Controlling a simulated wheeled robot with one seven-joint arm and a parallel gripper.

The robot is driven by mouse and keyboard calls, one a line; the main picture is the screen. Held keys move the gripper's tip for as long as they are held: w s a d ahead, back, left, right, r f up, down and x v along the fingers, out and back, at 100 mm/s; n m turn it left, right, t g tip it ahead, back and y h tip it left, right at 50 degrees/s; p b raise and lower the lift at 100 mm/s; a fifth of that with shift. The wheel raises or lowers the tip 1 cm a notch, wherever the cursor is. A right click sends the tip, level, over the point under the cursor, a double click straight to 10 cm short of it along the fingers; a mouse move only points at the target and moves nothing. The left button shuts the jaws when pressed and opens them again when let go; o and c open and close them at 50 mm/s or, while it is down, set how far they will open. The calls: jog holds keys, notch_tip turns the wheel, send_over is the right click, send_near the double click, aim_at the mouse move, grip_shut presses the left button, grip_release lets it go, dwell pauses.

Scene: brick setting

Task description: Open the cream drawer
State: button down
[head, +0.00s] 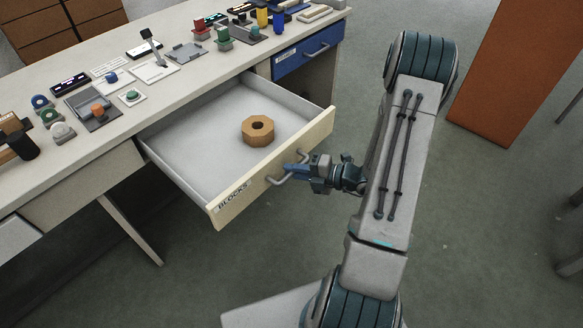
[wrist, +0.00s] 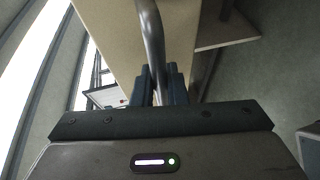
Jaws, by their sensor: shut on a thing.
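The cream drawer (head: 290,152), labelled BLOCKS, stands pulled well out from the desk in the head view. Its cream front also shows in the wrist view (wrist: 114,38). A grey bar handle (head: 274,180) is on the drawer front, and it runs down between the fingers in the wrist view (wrist: 151,30). My gripper (head: 297,172) is at the handle with its blue fingers shut on it. A brown octagonal block (head: 258,130) with a hole lies inside the drawer, which is otherwise empty where visible.
A blue drawer (head: 302,54) is shut, right of the cream one. The desk top (head: 185,95) carries several switches, knobs and small coloured parts. An orange-brown panel (head: 515,75) stands at the right. The floor (head: 490,230) in front is clear.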

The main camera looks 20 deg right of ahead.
jog(key=c, duration=1.5)
grip_release()
jog(key=shift+o, duration=0.2)
jog(key=shift+d, duration=0.1)
jog(key=p+v, duration=0.2)
jog(key=v, duration=1.1)
jog(key=shift+s+d, duration=0.2)
jog(key=shift+d, duration=0.1)
jog(key=shift+r, duration=0.1)
